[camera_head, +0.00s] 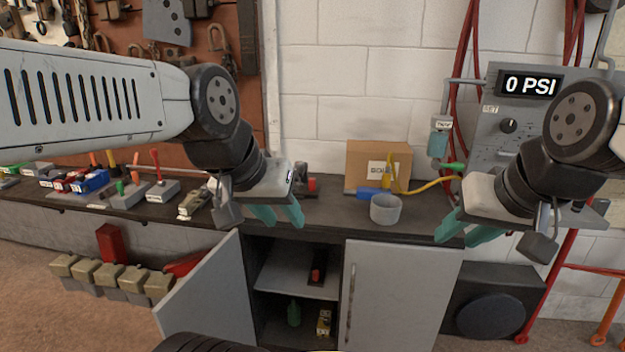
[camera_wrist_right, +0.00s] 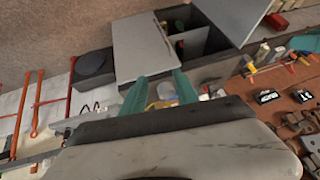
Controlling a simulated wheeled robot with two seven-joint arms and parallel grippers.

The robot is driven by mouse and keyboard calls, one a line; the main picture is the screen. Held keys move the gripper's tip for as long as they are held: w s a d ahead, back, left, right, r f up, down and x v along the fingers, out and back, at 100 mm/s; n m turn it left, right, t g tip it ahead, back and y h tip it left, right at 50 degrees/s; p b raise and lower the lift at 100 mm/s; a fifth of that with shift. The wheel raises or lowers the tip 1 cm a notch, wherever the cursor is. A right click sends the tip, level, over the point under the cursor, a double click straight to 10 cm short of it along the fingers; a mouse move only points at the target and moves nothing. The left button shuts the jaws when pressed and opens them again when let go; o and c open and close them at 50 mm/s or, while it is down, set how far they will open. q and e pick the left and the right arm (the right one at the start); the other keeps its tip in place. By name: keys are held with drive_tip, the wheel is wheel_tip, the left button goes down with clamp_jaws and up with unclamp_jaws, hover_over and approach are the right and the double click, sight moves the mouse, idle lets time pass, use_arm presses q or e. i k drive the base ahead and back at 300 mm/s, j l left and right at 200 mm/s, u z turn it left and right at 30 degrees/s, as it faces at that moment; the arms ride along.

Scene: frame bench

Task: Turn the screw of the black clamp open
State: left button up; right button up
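I cannot tell for sure which thing is the black clamp. A dark object with a red part (camera_head: 312,184) stands on the bench, partly hidden behind my left gripper (camera_head: 280,217). Another dark object with a red part (camera_head: 318,268) is on the shelf inside the open cabinet. No clamp screw can be made out. My left gripper is above the bench's front edge, its teal fingers apart with nothing seen between them. My right gripper (camera_head: 464,235) hangs at the bench's right end, fingers apart and empty. In the right wrist view its fingers (camera_wrist_right: 160,88) are also apart.
A grey cup (camera_head: 385,210), a cardboard box (camera_head: 366,165) and a blue and yellow tool (camera_head: 375,194) are on the bench (camera_head: 335,214). The left cabinet door (camera_head: 210,305) stands open; the right door (camera_head: 400,295) is shut. A gauge panel (camera_head: 500,125) reads 0 PSI.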

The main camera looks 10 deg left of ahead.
sight(299, 164)
drive_tip(key=i+u, duration=0.3)
drive_tip(key=i, duration=0.2)
drive_tip(key=i+l+u, duration=0.15)
drive_tip(key=i+u, duration=0.2)
drive_tip(key=i, duration=0.15)
